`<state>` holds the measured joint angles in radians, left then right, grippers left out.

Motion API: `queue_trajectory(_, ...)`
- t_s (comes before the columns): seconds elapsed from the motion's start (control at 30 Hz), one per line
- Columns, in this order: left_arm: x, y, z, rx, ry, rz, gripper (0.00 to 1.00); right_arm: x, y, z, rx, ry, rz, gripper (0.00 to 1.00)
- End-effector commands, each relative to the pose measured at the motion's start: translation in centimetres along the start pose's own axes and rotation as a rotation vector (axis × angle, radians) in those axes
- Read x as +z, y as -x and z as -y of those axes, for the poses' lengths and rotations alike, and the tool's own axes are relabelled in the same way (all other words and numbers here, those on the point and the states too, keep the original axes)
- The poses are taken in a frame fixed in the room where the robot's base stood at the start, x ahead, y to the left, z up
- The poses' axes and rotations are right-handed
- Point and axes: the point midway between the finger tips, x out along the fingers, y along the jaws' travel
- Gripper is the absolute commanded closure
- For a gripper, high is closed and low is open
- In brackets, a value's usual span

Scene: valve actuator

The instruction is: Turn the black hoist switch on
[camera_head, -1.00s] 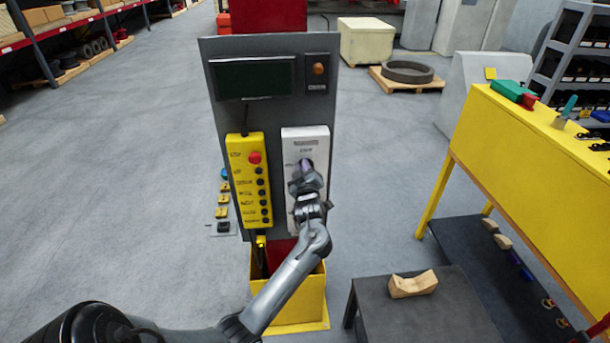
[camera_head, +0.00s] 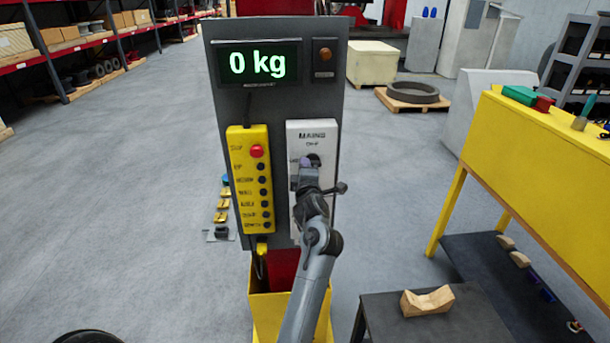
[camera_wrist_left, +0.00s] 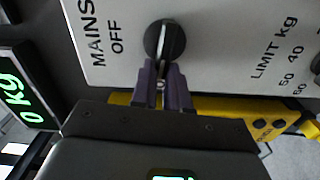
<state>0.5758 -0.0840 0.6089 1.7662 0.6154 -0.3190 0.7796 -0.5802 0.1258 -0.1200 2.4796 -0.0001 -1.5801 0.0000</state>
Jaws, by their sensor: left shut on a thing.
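The black hoist switch (camera_wrist_left: 165,38) is a round rotary knob on the white panel (camera_wrist_left: 215,50) with "MAINS" and "OFF" printed beside it. In the wrist view my left gripper (camera_wrist_left: 161,75) has its purple fingertips shut on the lower part of the knob's raised grip. In the head view my left gripper (camera_head: 306,166) reaches the white panel (camera_head: 322,130) from below and largely hides the knob. The display (camera_head: 258,65) above is lit and reads "0 kg". My right gripper is not in view.
A yellow pendant (camera_head: 250,180) with a red button and several black buttons hangs left of the white panel. An amber lamp (camera_head: 325,54) sits at the board's top right. A yellow bin (camera_head: 265,315) stands below. A yellow bench (camera_head: 540,150) is at the right.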

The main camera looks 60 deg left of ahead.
Motion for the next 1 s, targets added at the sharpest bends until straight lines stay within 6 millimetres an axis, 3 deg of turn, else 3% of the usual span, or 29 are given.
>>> queue_trajectory(0.2,0.01,-0.01,0.35,-0.001,0.064,0.0,1.0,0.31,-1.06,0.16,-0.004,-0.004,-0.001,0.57)
queue_trajectory(0.7,0.02,-0.01,0.24,-0.001,0.08,0.0,1.0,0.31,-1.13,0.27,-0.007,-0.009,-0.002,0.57)
queue_trajectory(0.73,0.02,-0.01,0.24,-0.001,0.08,0.0,0.82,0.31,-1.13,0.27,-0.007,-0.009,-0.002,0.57)
queue_trajectory(0.87,0.02,-0.01,0.23,-0.001,0.08,0.0,0.62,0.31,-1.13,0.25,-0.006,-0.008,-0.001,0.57)
queue_trajectory(1.0,0.01,-0.01,0.23,0.0,0.08,0.0,0.6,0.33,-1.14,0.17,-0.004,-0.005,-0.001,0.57)
